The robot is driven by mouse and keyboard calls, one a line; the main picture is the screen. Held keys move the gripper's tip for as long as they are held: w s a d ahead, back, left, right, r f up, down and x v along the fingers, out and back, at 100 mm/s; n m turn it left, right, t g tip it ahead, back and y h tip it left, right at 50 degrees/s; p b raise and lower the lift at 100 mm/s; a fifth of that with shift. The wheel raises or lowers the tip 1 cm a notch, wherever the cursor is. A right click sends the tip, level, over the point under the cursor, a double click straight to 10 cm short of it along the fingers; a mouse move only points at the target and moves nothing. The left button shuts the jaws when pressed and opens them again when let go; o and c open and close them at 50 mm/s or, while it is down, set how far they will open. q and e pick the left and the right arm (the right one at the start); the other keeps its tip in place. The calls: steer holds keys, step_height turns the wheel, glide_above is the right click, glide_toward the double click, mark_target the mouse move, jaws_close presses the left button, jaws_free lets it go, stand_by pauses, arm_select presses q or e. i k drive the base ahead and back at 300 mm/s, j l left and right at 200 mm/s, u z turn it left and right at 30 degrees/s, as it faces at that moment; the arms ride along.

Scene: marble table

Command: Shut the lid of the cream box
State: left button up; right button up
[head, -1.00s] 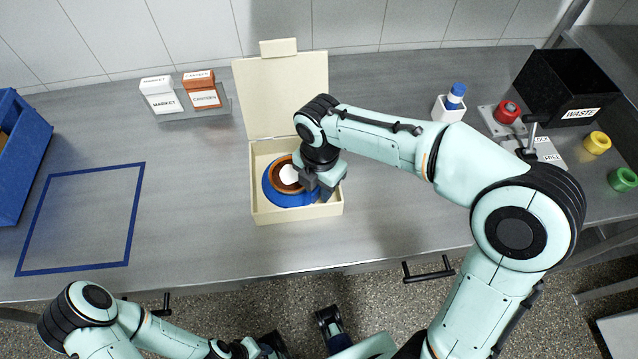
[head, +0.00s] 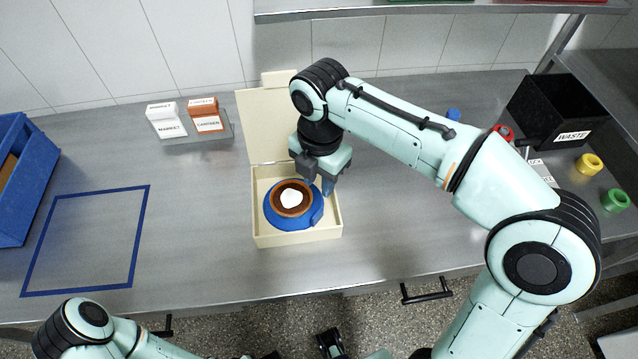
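The cream box (head: 297,239) stands open on the table. Its lid (head: 262,130) is raised upright at the back, with a small tab on its top edge, and my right arm covers its right part. Inside the box lies a round blue dish (head: 284,222) bearing a brown round item (head: 278,205) with a white top. My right gripper (head: 318,180) points down over the back right of the box, near the dish's rear edge, with its fingers apart and nothing seen between them.
White and orange cartons (head: 208,123) stand on a grey holder at the back left. A blue bin (head: 28,175) and a blue taped square (head: 143,235) are on the left. A black waste bin (head: 560,118), yellow ring (head: 589,164) and green ring (head: 615,200) are on the right.

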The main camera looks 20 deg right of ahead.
mark_target(268, 116)
steer(key=k, duration=1)
